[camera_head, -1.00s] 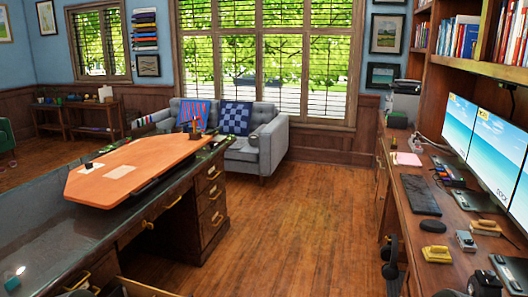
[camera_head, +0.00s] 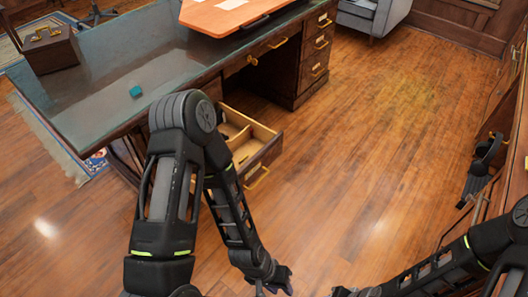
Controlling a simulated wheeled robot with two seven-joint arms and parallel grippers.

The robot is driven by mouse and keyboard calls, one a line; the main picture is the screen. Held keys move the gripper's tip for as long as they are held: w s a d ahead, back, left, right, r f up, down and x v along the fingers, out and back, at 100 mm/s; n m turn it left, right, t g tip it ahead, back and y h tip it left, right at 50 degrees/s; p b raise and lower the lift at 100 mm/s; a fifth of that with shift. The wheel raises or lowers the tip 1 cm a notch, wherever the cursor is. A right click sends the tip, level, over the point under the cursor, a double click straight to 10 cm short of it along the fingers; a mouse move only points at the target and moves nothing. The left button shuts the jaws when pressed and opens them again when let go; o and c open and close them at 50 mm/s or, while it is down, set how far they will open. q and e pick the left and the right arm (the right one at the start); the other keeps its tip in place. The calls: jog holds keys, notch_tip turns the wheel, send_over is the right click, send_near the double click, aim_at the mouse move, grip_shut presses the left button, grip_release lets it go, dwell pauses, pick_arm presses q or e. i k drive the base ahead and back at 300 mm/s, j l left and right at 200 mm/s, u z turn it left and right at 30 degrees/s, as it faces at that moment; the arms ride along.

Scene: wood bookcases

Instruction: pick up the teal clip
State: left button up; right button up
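A small teal block-like object (camera_head: 136,91), the only teal item in view, lies on the dark glossy top of the desk (camera_head: 75,105) at upper left. It is too small to make out as a clip. My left gripper (camera_head: 273,286) hangs low at the bottom edge, over the floor, well to the right of and below the teal object. Its fingers are dark and partly cut off, so its opening is unclear. My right gripper (camera_head: 343,292) barely shows at the bottom edge, mostly out of frame. Nothing is visibly held.
An open wooden drawer (camera_head: 250,135) sticks out from the desk, just beyond my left arm. An orange board (camera_head: 225,14) lies at the desk's far end. A brown box (camera_head: 45,50) sits at far left. Headphones (camera_head: 483,160) hang at right. The middle floor is clear.

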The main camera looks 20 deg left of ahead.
aim_at(133, 91)
jog(key=u, duration=1.65)
jog(key=i+j, duration=0.15)
jog(key=i, duration=0.3)
jog(key=i+j, duration=0.2)
jog(key=i, duration=0.25)
jog(key=i+j+z, duration=0.15)
jog(key=i, duration=0.15)
jog(key=z, duration=1.15)
